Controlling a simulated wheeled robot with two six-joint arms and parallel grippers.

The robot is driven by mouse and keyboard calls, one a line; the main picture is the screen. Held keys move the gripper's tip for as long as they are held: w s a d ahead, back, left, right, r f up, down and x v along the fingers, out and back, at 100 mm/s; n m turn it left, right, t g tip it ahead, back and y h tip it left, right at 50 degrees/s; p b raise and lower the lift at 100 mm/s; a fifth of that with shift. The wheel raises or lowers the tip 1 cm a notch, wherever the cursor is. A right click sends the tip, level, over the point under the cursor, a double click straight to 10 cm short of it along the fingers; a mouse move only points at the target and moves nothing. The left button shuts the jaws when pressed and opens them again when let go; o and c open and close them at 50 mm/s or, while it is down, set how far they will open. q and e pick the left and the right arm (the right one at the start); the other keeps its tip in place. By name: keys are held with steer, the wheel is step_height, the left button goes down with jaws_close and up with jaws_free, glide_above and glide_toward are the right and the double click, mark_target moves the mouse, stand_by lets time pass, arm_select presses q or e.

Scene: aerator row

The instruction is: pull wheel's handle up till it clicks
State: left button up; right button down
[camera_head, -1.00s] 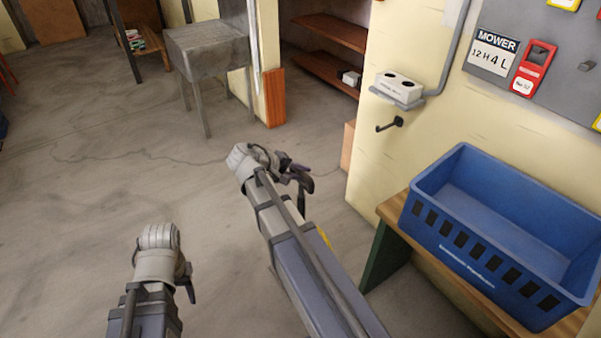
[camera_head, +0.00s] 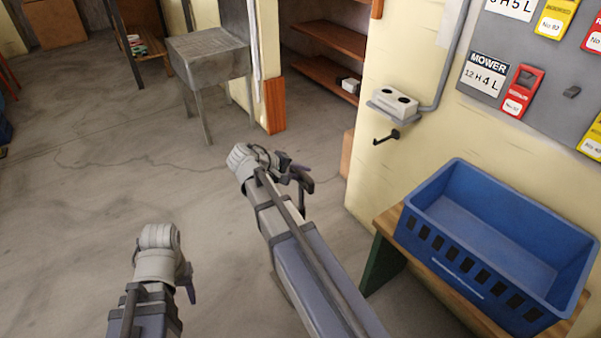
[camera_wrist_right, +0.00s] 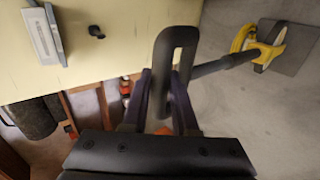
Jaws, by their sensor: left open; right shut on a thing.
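My right gripper (camera_head: 296,176) is in the middle of the head view, above the floor. In the right wrist view its two dark fingers (camera_wrist_right: 167,105) are shut on a dark loop-shaped handle (camera_wrist_right: 175,32), which stands up between them. A dark rod (camera_wrist_right: 222,65) runs from beside the loop to a yellow part (camera_wrist_right: 258,46) over a grey plate.
A blue crate (camera_head: 435,240) sits on a wooden bench (camera_head: 388,222) at the right. A hook (camera_head: 386,138) and a small grey box (camera_head: 394,104) are on the cream wall. A grey table (camera_head: 207,56) stands behind. The concrete floor at the left is clear.

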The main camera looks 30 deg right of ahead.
step_height(320, 180, up, 11)
steer(key=p, duration=1.1)
steer(key=shift+r, duration=0.2)
steer(key=c, duration=0.6)
jaws_free()
steer(key=shift+f, duration=0.15)
steer(key=shift+c, duration=0.2)
steer(key=p+v, duration=0.5)
steer(key=v, duration=0.4)
stand_by(0.5)
